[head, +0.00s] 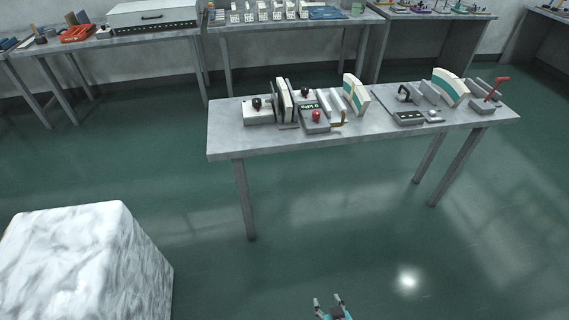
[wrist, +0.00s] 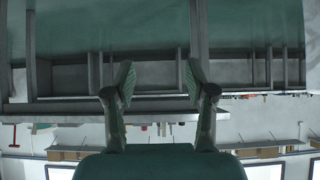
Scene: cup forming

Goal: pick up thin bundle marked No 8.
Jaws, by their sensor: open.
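I cannot make out a thin bundle marked No 8 in either view; any such marking is too small to read. My gripper (head: 329,303) shows at the bottom edge of the head view, low over the green floor and well in front of the grey table (head: 226,143). In the wrist view my gripper (wrist: 158,82) has its two fingers spread apart with nothing between them. It is open and empty.
The grey table carries devices with a red knob (head: 316,115), a red lever (head: 498,86) and curved white-green panels (head: 355,93). A white marbled block (head: 75,262) stands at lower left. Benches with a white case (head: 152,14) and an orange item (head: 78,33) line the back. Floor between is clear.

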